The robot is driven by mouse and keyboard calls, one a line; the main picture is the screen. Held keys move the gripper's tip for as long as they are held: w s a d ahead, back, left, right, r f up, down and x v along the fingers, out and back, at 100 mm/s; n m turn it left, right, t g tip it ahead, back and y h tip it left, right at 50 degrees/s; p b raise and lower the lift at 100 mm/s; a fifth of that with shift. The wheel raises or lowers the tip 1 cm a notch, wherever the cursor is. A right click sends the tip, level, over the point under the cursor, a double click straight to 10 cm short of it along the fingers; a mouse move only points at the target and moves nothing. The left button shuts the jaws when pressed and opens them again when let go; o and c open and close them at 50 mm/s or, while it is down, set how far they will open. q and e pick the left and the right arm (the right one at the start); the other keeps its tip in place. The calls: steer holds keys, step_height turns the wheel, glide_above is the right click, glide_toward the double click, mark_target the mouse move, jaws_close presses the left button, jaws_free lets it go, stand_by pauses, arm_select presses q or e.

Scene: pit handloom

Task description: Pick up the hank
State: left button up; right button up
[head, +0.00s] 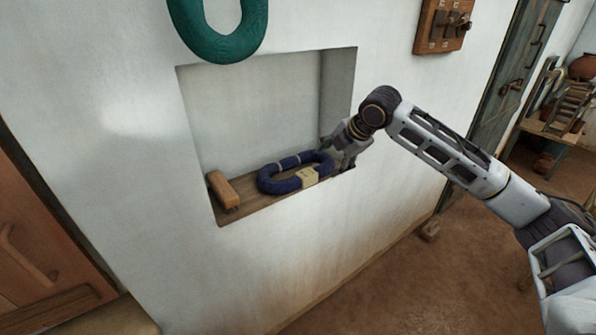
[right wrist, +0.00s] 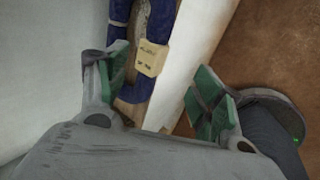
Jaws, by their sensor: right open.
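A dark blue hank (head: 270,184), an oval ring with pale ties and a cream label, lies on the wooden floor of a wall niche (head: 230,214). My right gripper (head: 338,150) reaches into the niche at the hank's right end and hides part of that end. In the right wrist view the gripper (right wrist: 158,100) is open. The hank (right wrist: 160,68) with its label lies just ahead of the fingers, nearer the left finger. Nothing shows gripped between the green pads. My left gripper is not in view.
A brown wooden block (head: 223,190) sits at the niche's left end. A green hank (head: 222,45) hangs on the wall above. The niche's right side wall (head: 337,88) is close to my right gripper. A wooden switch board (head: 443,25) is on the wall at upper right.

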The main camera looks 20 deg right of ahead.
mark_target(315, 172)
steer(key=shift+d+r, duration=0.25)
steer(key=shift+r, duration=0.15)
steer(key=shift+x, duration=4.35)
steer(key=shift+w+a+p, duration=0.1)
steer(key=shift+p, duration=0.2)
steer(key=x, duration=0.4)
steer(key=shift+w+a+p, duration=0.1)
steer(key=shift+a+p, duration=0.25)
steer(key=shift+p, duration=0.05)
steer(key=shift+w+f, duration=0.2)
steer(key=shift+f, duration=0.15)
